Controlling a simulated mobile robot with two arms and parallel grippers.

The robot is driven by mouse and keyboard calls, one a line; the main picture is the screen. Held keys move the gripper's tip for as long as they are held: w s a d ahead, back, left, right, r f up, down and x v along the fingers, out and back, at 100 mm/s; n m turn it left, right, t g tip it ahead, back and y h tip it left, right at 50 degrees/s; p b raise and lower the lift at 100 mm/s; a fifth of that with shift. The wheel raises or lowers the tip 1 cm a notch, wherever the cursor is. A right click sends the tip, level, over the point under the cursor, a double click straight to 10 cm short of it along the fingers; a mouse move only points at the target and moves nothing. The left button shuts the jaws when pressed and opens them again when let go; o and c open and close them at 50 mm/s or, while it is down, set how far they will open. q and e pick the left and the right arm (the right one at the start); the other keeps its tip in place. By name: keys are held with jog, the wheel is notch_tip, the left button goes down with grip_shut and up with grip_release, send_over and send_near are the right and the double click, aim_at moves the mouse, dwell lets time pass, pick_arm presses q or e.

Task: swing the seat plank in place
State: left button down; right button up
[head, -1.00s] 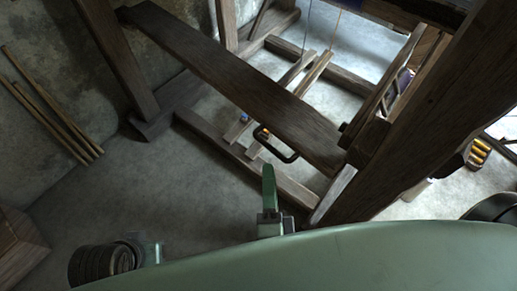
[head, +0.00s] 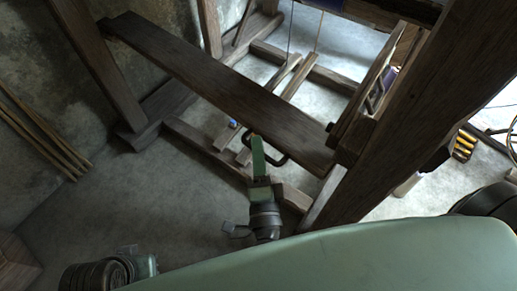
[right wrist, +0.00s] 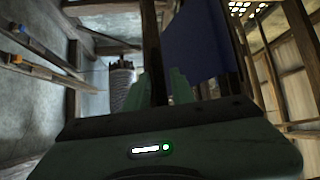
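The seat plank (head: 215,90) is a long dark board running from the upper left to the loom post at the lower right. A black loop handle (head: 283,157) shows at its near edge. My right gripper (head: 258,150) points up the picture, its fingertips overlapping the handle's left end. I cannot tell whether it touches. In the right wrist view its two green fingers (right wrist: 162,88) stand apart, with dark wood showing between them; the handle is not clear there. Part of my left arm's end (head: 130,262) shows at the bottom left, its fingers not clear.
A thick loom post (head: 410,120) stands right of the plank. Treadle bars (head: 297,78) and a floor beam (head: 205,145) lie below and behind it. Thin sticks (head: 40,135) lean at the left wall. The floor at the left front is clear.

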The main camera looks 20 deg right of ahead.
aim_at(284, 126)
grip_shut()
dwell(1.1)
